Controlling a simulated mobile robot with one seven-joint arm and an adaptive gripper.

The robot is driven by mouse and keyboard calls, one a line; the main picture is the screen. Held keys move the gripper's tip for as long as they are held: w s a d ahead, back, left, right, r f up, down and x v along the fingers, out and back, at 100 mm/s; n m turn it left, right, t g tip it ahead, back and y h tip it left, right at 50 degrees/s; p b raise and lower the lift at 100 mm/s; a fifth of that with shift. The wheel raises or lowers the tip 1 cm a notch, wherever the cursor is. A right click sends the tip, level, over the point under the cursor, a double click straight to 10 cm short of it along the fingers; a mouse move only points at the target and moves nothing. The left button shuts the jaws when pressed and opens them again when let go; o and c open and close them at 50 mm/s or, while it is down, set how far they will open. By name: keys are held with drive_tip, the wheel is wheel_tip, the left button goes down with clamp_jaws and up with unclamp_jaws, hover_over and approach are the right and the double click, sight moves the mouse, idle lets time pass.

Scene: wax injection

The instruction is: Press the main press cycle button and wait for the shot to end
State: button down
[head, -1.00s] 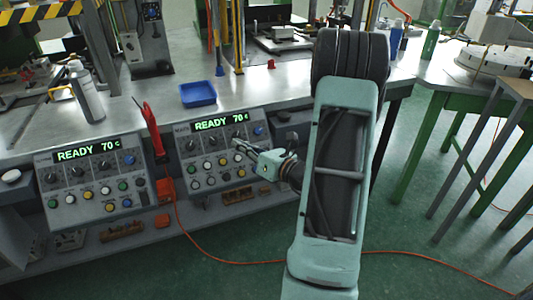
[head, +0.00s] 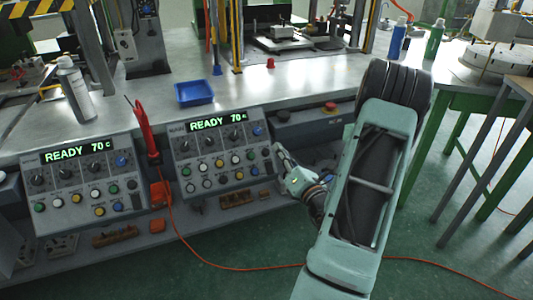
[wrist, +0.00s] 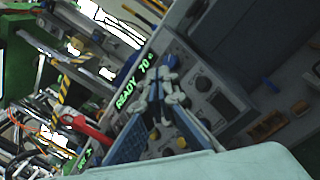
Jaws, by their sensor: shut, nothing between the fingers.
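The right control panel (head: 180,165) stands at the front edge of the bench, with a green "READY 70" display (head: 218,122), dials and rows of coloured buttons. The wrist view also shows its display (wrist: 135,80). A similar left panel (head: 50,190) also reads "READY 70 C". I cannot read the button labels, so I cannot tell which is the cycle button. My gripper (head: 279,148) is shut and empty at the right edge of the right panel. In the wrist view my gripper (wrist: 166,68) overlaps the panel's face; contact cannot be told.
A grey box with a red button (head: 330,106) is right of the panel. A red tool (head: 146,130) hangs between the panels, with an orange cable running over the floor. A blue tray (head: 194,92) and a spray bottle (head: 74,88) stand on the bench.

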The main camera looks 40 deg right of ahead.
sight(266, 152)
drive_tip(key=shift+w+d+f+b, duration=0.25)
drive_tip(key=shift+w+f+b, duration=0.45)
drive_tip(key=shift+w+f, duration=0.3)
drive_tip(key=shift+w+d+f+b, duration=0.25)
drive_tip(key=shift+w+f+b, duration=0.55)
drive_tip(key=shift+w, duration=0.3)
drive_tip(key=shift+w+d+f+b, duration=0.25)
drive_tip(key=shift+w+f+b, duration=0.4)
drive_tip(key=shift+w+f, duration=0.35)
drive_tip(key=shift+w, duration=0.1)
drive_tip(key=shift+w+f, duration=0.2)
drive_tip(key=shift+w, duration=0.05)
